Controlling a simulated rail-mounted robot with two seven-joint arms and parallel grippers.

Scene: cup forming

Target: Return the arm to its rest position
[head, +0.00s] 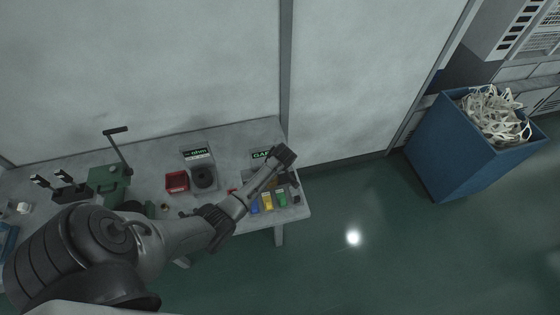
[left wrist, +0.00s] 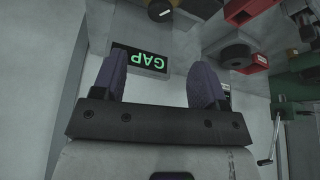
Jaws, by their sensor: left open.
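My left arm reaches in from the lower left in the head view, over the right end of the grey table (head: 140,165). My left gripper (head: 284,153) is over the table's right end, in front of the GAP display (head: 261,155). In the left wrist view the two fingers of the left gripper (left wrist: 162,88) stand apart with nothing between them. The GAP display (left wrist: 139,60) shows upside down beyond the fingers. My right gripper is in neither view.
A red bin (head: 177,181), a black round part (head: 204,178) and a green hand-cranked machine (head: 105,178) stand on the table. Blue, yellow and green pieces (head: 267,201) lie near its right end. A blue bin (head: 465,150) of white strips stands right. Floor between is clear.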

